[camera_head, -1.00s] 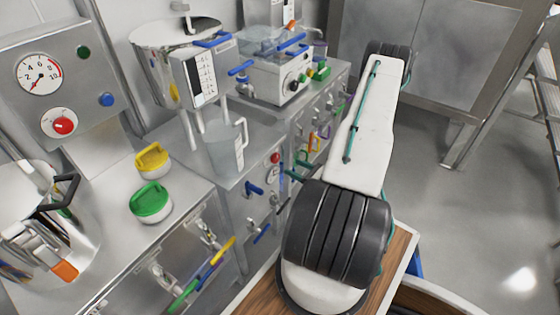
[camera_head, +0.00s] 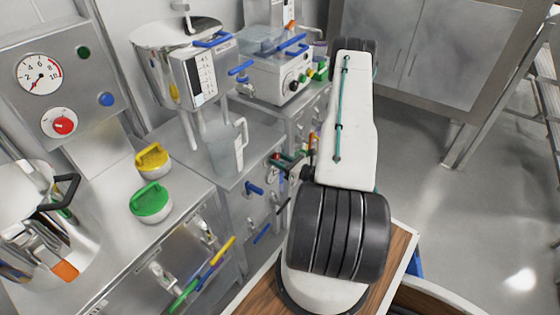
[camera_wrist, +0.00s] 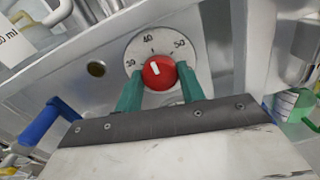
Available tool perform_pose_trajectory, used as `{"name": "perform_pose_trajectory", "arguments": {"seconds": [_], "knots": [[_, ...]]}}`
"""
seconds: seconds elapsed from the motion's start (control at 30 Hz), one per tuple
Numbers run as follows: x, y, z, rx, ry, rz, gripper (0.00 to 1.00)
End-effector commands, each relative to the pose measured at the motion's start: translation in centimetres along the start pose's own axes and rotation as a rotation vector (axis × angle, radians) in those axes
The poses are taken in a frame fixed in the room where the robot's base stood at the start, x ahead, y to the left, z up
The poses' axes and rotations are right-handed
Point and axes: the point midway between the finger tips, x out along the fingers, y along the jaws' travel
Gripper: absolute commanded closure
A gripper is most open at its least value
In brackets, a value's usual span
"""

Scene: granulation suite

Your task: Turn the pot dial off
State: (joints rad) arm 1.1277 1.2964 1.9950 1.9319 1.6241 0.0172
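In the wrist view a red dial (camera_wrist: 159,73) with a white mark sits on a round white scale plate with 30, 40 and 50 visible. The mark points up, slightly left, roughly toward 40. The green fingers of my gripper (camera_wrist: 160,84) are apart, one on each side of the dial's lower part. I cannot tell whether they touch it. In the head view my gripper (camera_head: 286,160) is small, at the steel cabinet front below the clear jug, and the dial is largely hidden there.
The clear jug (camera_head: 224,150) stands on the counter above. Blue handles (camera_head: 254,188) stick out from the cabinet front nearby. A separate panel at left has a gauge (camera_head: 39,74) and another red knob (camera_head: 64,126). Yellow (camera_head: 152,159) and green (camera_head: 151,201) lidded containers stand on the left counter.

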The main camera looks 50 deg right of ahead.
Motion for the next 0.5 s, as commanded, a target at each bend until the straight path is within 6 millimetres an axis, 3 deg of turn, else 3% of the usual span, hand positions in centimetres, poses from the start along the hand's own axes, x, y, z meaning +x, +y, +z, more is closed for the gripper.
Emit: {"name": "perform_pose_trajectory", "arguments": {"seconds": [0.5], "knots": [[-0.02, 0.00, 0.00, -0.082, 0.000, 0.000, 0.83]]}}
